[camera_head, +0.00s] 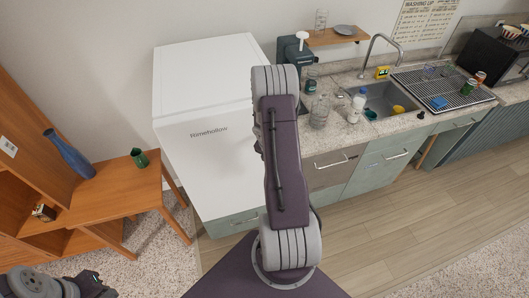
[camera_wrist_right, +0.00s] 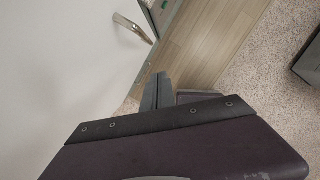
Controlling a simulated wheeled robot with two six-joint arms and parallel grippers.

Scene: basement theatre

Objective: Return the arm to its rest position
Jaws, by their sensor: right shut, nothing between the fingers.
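My right arm (camera_head: 285,165) rises through the middle of the head view, folded upward in front of the white fridge. Its gripper is hidden behind the arm there. In the right wrist view the right gripper (camera_wrist_right: 158,92) shows its fingers together, with nothing held. My left gripper (camera_head: 92,284) shows only in part at the bottom left corner of the head view, low over the carpet. Its fingers are too unclear to read.
The white fridge (camera_head: 205,120) stands close behind my right arm. The counter with a sink (camera_head: 382,103), glasses and a bottle is to the right. A wooden shelf unit (camera_head: 120,190) with a blue vase (camera_head: 68,155) and a green cup (camera_head: 139,158) is at left. Floor at right is clear.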

